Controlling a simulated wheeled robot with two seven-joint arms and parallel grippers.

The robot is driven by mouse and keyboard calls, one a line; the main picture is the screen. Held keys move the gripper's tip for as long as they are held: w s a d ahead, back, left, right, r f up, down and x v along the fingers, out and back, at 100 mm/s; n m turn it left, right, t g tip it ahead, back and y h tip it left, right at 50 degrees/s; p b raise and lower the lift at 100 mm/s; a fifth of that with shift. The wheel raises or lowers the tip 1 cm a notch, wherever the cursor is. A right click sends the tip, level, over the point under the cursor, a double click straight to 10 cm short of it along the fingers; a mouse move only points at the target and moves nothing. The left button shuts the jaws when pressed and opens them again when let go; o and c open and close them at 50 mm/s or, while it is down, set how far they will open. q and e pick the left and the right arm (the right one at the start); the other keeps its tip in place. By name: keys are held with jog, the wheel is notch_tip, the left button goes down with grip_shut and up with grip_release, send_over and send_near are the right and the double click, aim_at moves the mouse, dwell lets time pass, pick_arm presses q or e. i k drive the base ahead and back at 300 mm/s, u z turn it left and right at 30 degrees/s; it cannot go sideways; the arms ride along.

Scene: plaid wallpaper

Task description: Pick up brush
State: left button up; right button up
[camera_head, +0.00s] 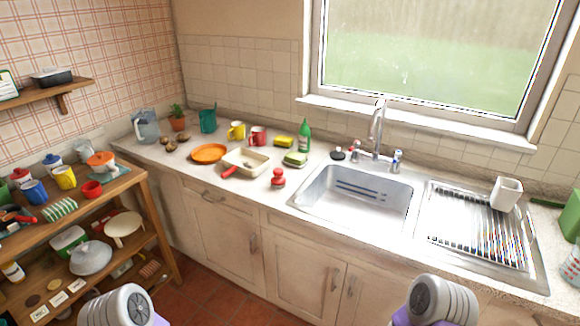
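A small red object with a round knob (278,178) stands on the counter left of the sink; it looks like a palm-held brush, but its bristles are too small to make out. A red handle (229,172) sticks out at the left edge of a cream dish (252,160); I cannot tell what tool it belongs to. White rounded parts of both my arms show at the bottom edge, well short of the counter. Neither gripper's fingers are in view.
The steel sink (312,190) with its tap (377,130) and a drying rack (475,228) lie to the right. An orange plate (209,153), sponges and a green bottle (304,136) stand behind. A crowded wooden shelf unit (154,222) is at left. The counter's front strip is clear.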

aim_at(278, 180)
jog(key=u, duration=0.3)
jog(key=k, duration=0.95)
jog(key=u, duration=0.85)
jog(key=i, duration=1.9)
jog(key=z, duration=1.5)
jog(key=i, duration=0.9)
jog(key=z, duration=1.05)
